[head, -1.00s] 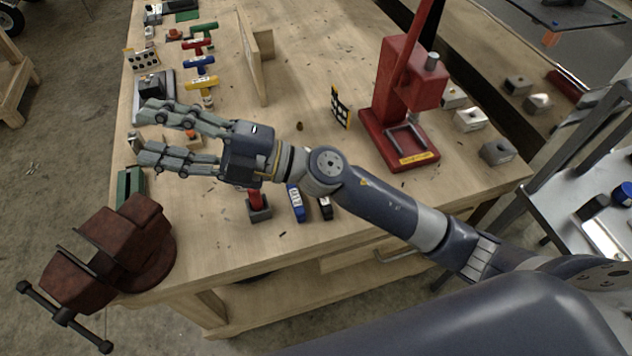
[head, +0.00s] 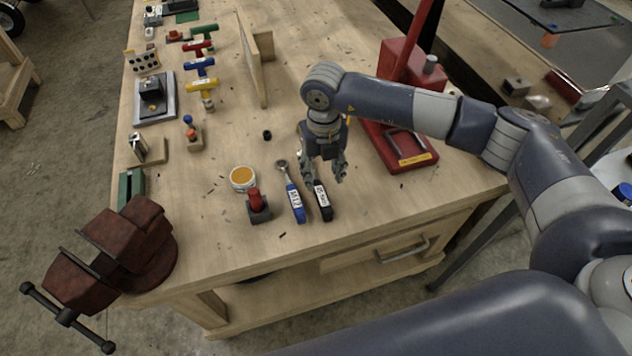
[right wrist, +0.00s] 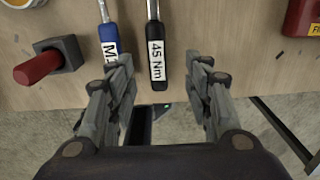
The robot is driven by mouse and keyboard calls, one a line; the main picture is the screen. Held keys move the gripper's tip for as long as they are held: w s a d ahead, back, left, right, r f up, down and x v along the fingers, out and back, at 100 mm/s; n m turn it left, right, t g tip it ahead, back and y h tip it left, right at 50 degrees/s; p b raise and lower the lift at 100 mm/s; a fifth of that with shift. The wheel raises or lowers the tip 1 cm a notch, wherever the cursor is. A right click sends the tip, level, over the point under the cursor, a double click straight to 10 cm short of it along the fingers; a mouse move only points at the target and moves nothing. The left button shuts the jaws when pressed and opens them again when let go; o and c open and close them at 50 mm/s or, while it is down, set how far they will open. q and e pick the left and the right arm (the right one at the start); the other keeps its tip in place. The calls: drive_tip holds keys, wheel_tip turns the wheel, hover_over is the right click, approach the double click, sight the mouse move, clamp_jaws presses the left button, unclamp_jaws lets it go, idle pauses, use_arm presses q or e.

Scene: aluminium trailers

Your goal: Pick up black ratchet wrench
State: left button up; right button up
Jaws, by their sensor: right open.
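The black ratchet wrench (head: 323,201) lies on the wooden workbench, its handle toward the front edge, with a white label. In the right wrist view its black handle (right wrist: 158,62) carries the label "45 Nm". A blue-handled wrench (head: 295,203) lies just left of it and also shows in the right wrist view (right wrist: 109,40). My right gripper (head: 324,178) points down above the black wrench and hides its upper part in the head view. In the right wrist view the open fingers (right wrist: 162,92) lie either side of the handle's lower end, apart from it. My left gripper is not in view.
A red-handled block (head: 258,208) and an orange-topped tin (head: 243,178) stand left of the wrenches. A red press (head: 408,148) stands to the right. A rusty vise (head: 125,245) is at the front left corner. The bench's front edge is close.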

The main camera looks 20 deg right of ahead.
sight(320, 192)
wheel_tip(320, 192, down, 3)
drive_tip(key=shift+p, duration=0.35)
drive_tip(key=shift+f, duration=0.2)
drive_tip(key=f+p, duration=0.3)
drive_tip(key=f, duration=0.1)
drive_tip(key=shift+a+f, duration=0.1)
drive_tip(key=shift+a, duration=0.1)
drive_tip(key=shift+w+f, duration=0.1)
drive_tip(key=shift+f, duration=0.25)
drive_tip(key=shift+r, duration=0.1)
clamp_jaws()
